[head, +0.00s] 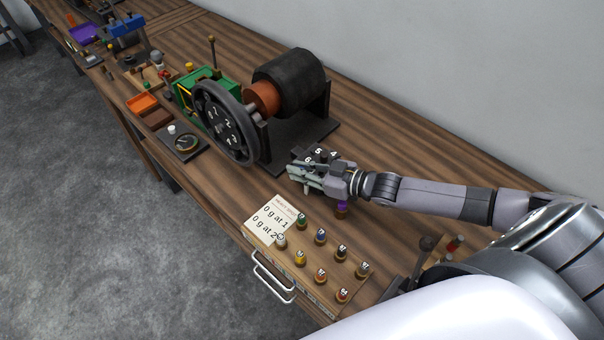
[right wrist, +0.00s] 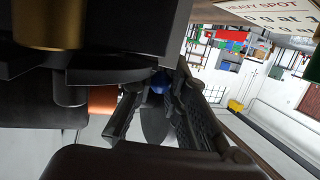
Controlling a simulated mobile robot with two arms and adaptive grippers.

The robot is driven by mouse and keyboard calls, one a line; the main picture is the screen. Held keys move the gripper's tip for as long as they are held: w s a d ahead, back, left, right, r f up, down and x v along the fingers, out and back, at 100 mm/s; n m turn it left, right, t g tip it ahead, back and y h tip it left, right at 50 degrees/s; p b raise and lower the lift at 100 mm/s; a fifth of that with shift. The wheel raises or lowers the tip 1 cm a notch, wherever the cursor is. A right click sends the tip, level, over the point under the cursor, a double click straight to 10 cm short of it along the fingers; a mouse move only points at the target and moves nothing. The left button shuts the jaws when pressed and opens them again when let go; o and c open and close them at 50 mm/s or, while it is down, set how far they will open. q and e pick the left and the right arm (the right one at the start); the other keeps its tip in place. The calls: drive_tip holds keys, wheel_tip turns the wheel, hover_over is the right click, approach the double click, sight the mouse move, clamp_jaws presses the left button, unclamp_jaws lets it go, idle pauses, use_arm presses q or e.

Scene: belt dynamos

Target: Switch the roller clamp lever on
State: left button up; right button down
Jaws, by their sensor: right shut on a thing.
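My right gripper (head: 298,172) is at the right of the belt dynamo, low over the bench, beside a small black block with numbers (head: 322,153). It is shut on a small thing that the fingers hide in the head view. In the right wrist view, a blue rounded piece (right wrist: 160,82) shows between the fingers. I cannot tell for sure that it is the roller clamp lever's knob. The dynamo has a numbered black wheel (head: 226,122), a copper-coloured shaft (head: 262,98) and a large black roller (head: 290,82). My left gripper is not in view.
In front of the gripper, a wooden tray (head: 330,290) holds several numbered pegs and a "0 g at 1" card (head: 272,220). A purple-topped peg (head: 342,207) stands just below my wrist. A lever with a round knob (head: 212,50) rises behind the green box (head: 205,88). Bench right of the roller is clear.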

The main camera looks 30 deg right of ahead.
drive_tip(key=shift+s+d+f+t+y+b, duration=0.15)
drive_tip(key=shift+s+f+t+y+b, duration=0.15)
drive_tip(key=shift+s+f+t+b, duration=0.15)
drive_tip(key=shift+w+r, duration=0.1)
drive_tip(key=shift+r, duration=0.2)
drive_tip(key=c, duration=1.5)
unclamp_jaws()
drive_tip(key=shift+c, duration=0.2)
drive_tip(key=v, duration=1.2)
drive_tip(key=shift+f, duration=0.1)
